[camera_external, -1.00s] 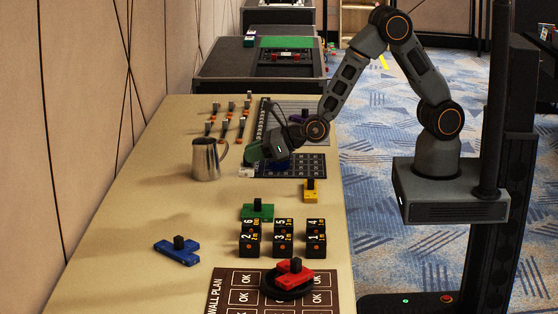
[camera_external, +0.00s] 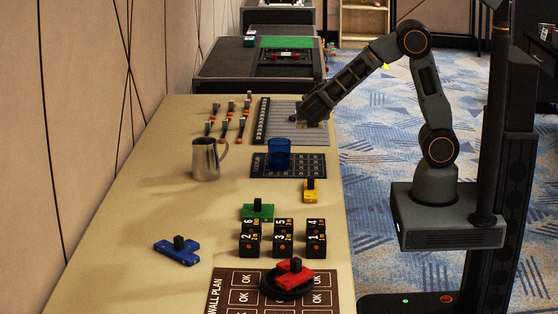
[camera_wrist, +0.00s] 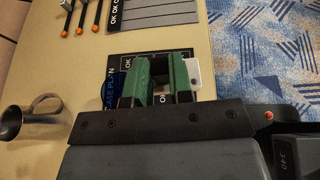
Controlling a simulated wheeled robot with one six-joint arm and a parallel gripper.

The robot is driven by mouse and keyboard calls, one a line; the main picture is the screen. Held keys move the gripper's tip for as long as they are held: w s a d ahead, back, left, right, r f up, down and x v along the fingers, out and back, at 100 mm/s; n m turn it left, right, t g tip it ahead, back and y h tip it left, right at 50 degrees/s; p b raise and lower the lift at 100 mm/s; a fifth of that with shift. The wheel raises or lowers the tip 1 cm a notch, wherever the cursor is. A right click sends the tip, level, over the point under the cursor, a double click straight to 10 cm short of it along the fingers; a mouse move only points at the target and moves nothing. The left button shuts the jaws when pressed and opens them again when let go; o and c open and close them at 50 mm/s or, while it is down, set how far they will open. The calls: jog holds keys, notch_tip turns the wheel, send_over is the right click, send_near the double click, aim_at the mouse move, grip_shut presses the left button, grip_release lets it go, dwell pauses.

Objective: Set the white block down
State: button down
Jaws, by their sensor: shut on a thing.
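The white block (camera_wrist: 194,72) shows in the wrist view as a pale piece at the right green finger, mostly hidden by the fingers. My gripper (camera_wrist: 166,72) is shut on it. In the external view my gripper (camera_external: 306,116) is over the right side of the grey striped board (camera_external: 275,125). The block cannot be made out clearly there, and its height above the table cannot be told.
A blue cup (camera_external: 279,153) stands on a dark plan card (camera_external: 313,167). A metal jug (camera_external: 206,160), several orange-tipped pieces (camera_external: 227,124) and a yellow piece (camera_external: 311,192) are nearby. Black number cubes (camera_external: 283,238) stand nearer. The table's right edge is close to my gripper.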

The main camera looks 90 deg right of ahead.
jog(key=s+f+m+g+y+b, duration=0.2)
jog(key=s+f+m+g+y, duration=0.25)
jog(key=s+m+g, duration=0.6)
jog(key=s+a+f+m+y+b, duration=0.1)
jog(key=s+a+f+m+y, duration=0.25)
jog(key=a+m+y, duration=0.4)
jog(key=s+a+f+m+y+b, duration=0.1)
jog(key=s+a+f+m+y, duration=0.1)
jog(key=s+a+m+y, duration=0.55)
jog(key=w+a+r+m+t+y, duration=0.7)
jog(key=a+r+m+t+y, duration=0.15)
jog(key=a+m, duration=0.25)
jog(key=shift+m+t+h, duration=0.25)
jog(key=shift+t+h, duration=0.25)
jog(key=w+a+f+p, duration=0.1)
jog(key=w+f, duration=0.1)
jog(key=w, duration=0.2)
jog(key=w+a+f+p, duration=0.1)
jog(key=w+f+p, duration=0.1)
jog(key=w+f, duration=0.1)
jog(key=w+a+f+p, duration=0.1)
jog(key=w+a+f, duration=0.1)
jog(key=w, duration=0.3)
jog(key=shift+w+a+f+p, duration=0.1)
jog(key=shift+w+f+p, duration=0.25)
jog(key=shift+f, duration=0.3)
jog(key=shift+w+f, duration=0.1)
jog(key=shift+f, duration=0.15)
jog(key=shift+w+f, duration=0.1)
jog(key=shift+f, duration=1.45)
